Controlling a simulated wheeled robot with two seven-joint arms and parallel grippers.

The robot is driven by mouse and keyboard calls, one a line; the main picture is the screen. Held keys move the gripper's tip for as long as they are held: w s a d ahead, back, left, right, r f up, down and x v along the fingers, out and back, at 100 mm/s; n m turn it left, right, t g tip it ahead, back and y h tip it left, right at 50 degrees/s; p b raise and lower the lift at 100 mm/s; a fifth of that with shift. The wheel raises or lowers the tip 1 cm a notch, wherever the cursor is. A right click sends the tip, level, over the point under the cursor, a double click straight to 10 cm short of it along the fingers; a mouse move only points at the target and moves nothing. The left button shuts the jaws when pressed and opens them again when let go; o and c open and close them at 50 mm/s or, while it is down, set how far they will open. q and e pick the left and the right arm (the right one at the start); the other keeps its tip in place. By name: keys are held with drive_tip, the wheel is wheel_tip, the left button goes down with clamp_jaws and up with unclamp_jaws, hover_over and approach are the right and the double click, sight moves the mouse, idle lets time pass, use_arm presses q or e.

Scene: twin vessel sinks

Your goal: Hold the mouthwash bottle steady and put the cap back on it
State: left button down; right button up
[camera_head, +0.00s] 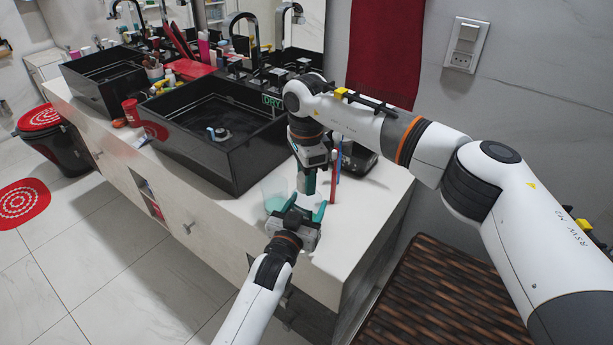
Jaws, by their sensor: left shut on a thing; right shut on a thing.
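My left gripper (305,208) reaches in from the bottom over the white counter, its teal fingers spread around something almost wholly hidden, which fits the mouthwash bottle. My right gripper (306,186) comes down from above, just over and between the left fingers, and is closed. The cap fits between its fingertips but is too small and hidden to make out, so I cannot tell whether it touches the bottle. A clear vessel with teal liquid (273,200) stands on the counter just left of the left gripper.
The white counter (365,205) is clear right of the grippers. A red upright stick (334,177) stands close beside the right gripper. A black vessel sink (205,165) lies left, with a second sink (100,75) beyond. A red cup (131,112) stands between them.

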drive_tip(key=m, duration=0.4)
drive_tip(key=shift+m, duration=0.4)
drive_tip(key=m, duration=0.4)
drive_tip(key=shift+m, duration=0.3)
drive_tip(key=m, duration=0.7)
drive_tip(key=o, duration=1.2)
drive_tip(key=shift+c, duration=0.2)
wheel_tip(320, 180, up, 12)
